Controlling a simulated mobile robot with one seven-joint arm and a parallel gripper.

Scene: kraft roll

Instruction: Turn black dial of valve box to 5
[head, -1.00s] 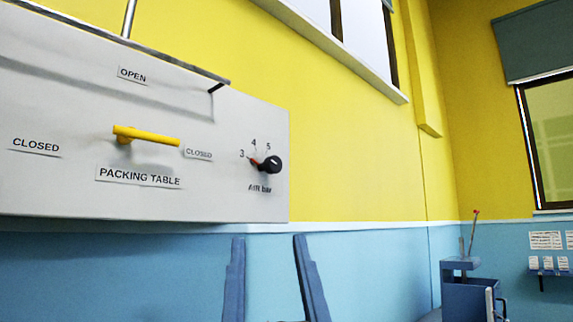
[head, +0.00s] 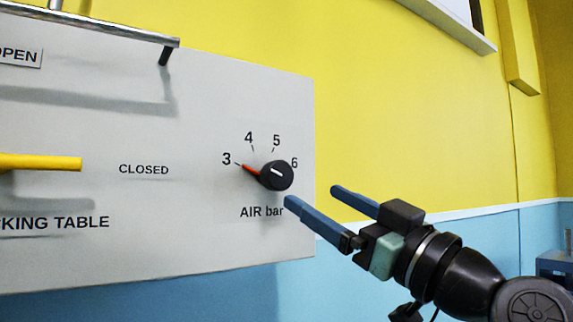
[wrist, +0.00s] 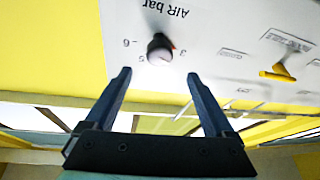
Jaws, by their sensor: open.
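The valve box (head: 200,240) is a light grey panel on the yellow and blue wall. Its black dial (head: 277,175) sits near the right edge, above the "AIR bar" label, with a scale marked 3, 4, 5 and 6. The dial's red pointer is turned toward 3. My gripper (head: 312,197) is open and empty, in front of the panel, to the lower right of the dial in the head view. In the wrist view the picture is upside down; the dial (wrist: 160,48) shows beyond and between the two open fingers (wrist: 158,75), apart from them.
A yellow lever handle (head: 40,162) lies horizontal toward a "CLOSED" label (head: 143,169), left of the dial. A metal rail (head: 100,25) runs along the panel's top.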

